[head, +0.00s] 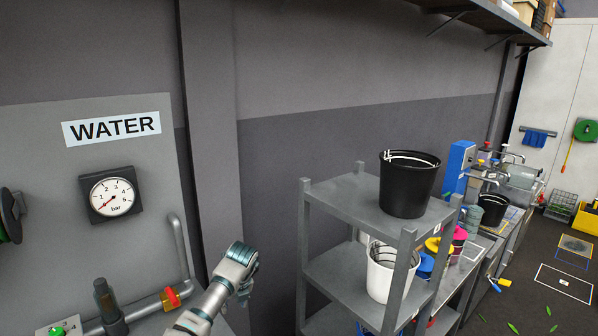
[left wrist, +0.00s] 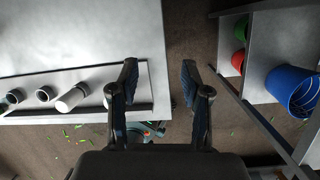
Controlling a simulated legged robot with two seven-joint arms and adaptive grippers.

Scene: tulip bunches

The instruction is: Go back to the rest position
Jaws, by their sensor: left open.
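My left gripper (left wrist: 160,85) is open and empty in the left wrist view, its two dark fingers apart over the dark floor. In the head view my left arm comes up from the bottom edge, and the gripper end (head: 243,268) is in front of the grey wall, left of the grey shelf rack (head: 345,195). Its fingers are mostly hidden there. My right gripper is in neither view.
A black bucket (head: 408,185) stands on the rack's top, a white bucket (head: 381,272) below. At left are a WATER panel (head: 40,160), a gauge (head: 111,197) and pipes with a red valve (head: 170,298). The wrist view shows a pale worktop (left wrist: 75,35) and a blue bucket (left wrist: 291,90).

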